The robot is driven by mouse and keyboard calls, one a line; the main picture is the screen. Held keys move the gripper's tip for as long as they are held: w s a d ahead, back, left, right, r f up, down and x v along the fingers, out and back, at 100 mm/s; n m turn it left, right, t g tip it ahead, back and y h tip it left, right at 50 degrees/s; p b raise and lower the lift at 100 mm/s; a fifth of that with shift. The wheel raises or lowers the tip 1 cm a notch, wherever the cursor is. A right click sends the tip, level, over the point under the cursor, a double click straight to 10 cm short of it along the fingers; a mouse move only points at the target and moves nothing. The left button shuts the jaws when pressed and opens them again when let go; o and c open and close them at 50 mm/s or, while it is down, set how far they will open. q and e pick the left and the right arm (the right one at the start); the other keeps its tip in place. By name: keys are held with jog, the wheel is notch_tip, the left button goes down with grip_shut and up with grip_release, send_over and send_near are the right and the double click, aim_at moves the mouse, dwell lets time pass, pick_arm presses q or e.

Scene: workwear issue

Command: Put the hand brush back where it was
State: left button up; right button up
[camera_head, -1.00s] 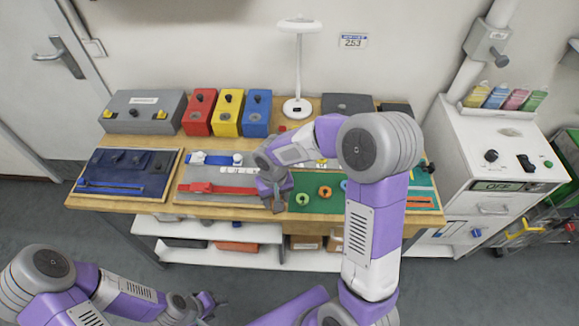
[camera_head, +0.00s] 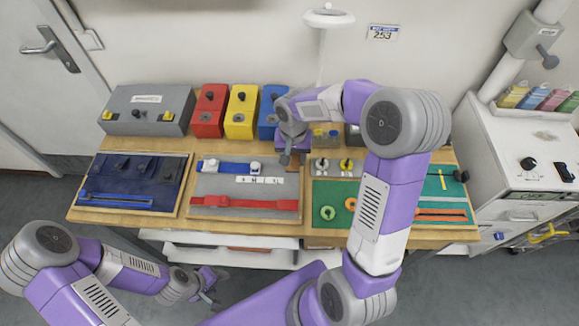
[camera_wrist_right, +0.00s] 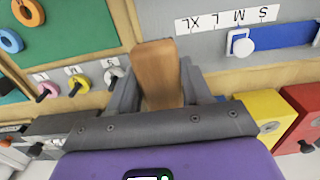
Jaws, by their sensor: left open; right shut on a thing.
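My right gripper (camera_head: 287,158) is over the bench between the grey size board and the green board. In the right wrist view it (camera_wrist_right: 160,95) is shut on a brown wooden piece (camera_wrist_right: 158,70), which looks like part of the hand brush. The rest of the brush is hidden, and I see no bristles. My left gripper (camera_head: 208,284) is open and empty in front of the bench, low at the bottom of the head view.
Red (camera_head: 209,112), yellow (camera_head: 241,112) and blue (camera_head: 271,112) boxes stand along the back beside a grey case (camera_head: 150,122). A white lamp (camera_head: 328,18) rises behind my right arm. The size board (camera_head: 235,205) and green board (camera_head: 325,187) carry small parts.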

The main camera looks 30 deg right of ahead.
aim_at(293, 176)
jog(key=f, duration=0.2)
jog(key=shift+s+f, duration=0.25)
jog(key=shift+f, duration=0.05)
jog(key=shift+w+f, duration=0.1)
jog(key=shift+f, duration=0.6)
notch_tip(293, 176, down, 2)
jog(key=shift+f+b, duration=0.2)
jog(key=shift+b, duration=0.3)
jog(key=shift+f, duration=0.15)
jog(key=shift+f, duration=0.2)
jog(key=o, duration=1)
